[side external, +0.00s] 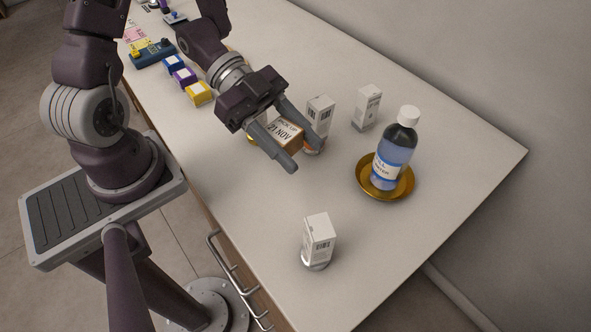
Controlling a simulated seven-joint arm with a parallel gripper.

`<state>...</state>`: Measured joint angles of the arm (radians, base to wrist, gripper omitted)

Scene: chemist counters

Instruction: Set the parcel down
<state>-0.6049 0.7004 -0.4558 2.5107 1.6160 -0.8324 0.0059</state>
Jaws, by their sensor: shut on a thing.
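The parcel (288,132) is a small brown box with a white label reading "PICK UP 21 NOV". It is between the two grey fingers of my gripper (301,152), which is shut on it. The gripper reaches over the middle of the counter (255,215). The fingers and wrist hide part of the parcel, and I cannot tell whether its underside touches the counter.
A white carton (320,108) stands close behind the right finger. Another white carton (367,108) is farther right. A blue-labelled bottle (394,158) stands in a brass dish (373,191). A white carton (319,238) stands nearer the front. Counter between is clear.

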